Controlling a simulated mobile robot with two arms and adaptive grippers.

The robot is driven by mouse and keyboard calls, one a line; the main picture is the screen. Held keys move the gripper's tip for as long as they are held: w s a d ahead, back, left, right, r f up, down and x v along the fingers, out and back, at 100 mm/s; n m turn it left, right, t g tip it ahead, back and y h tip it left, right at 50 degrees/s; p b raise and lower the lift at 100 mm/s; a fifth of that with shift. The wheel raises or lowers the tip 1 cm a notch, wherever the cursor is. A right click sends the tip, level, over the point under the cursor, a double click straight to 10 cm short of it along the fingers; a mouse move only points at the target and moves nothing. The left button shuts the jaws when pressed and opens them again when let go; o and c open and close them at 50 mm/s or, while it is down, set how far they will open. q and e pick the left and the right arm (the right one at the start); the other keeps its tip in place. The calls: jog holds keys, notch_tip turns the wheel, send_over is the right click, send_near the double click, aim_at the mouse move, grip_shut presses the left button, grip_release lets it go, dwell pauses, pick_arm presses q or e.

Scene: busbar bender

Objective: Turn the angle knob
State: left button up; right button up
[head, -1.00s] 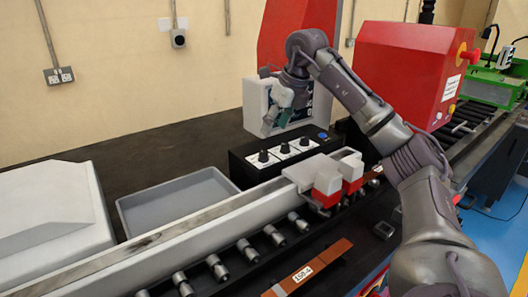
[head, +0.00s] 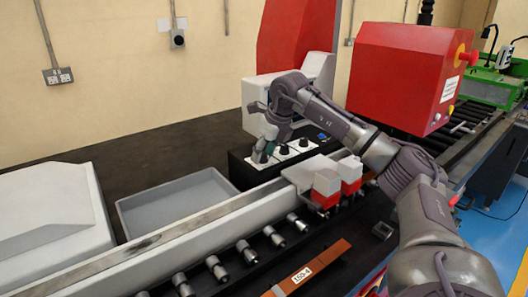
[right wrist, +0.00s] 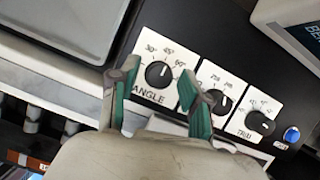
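The angle knob (right wrist: 157,74) is a round black knob on a white plate marked ANGLE, with numbers from 30° around it, seen in the right wrist view. My right gripper (right wrist: 156,72) is open, with one green-padded finger on either side of this knob in the picture. I cannot tell whether the fingers touch it. In the head view my right gripper (head: 264,148) is over the left end of the black control box (head: 240,168) and hides most of the angle knob. My left gripper is not in view.
The middle knob (right wrist: 221,103), the trim knob (right wrist: 261,122) and a blue button (right wrist: 291,134) share the box. A grey tray (head: 180,205) lies left of it. Red-and-white blocks (head: 327,187) stand in front. A grey-white unit with a screen is behind.

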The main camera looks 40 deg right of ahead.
grip_shut()
jog(key=shift+m, duration=0.3)
jog(key=m+h+p, duration=0.1)
jog(key=m, duration=0.1)
jog(key=shift+a+r+m, duration=0.1)
jog(key=shift+m, duration=0.2)
jog(key=shift+m+g+h+p, duration=0.3)
jog(key=shift+m+h+p, duration=0.5)
jog(key=shift+m, duration=1.5)
jog(key=shift+h, duration=0.3)
jog(key=shift+o, duration=1.7)
grip_release()
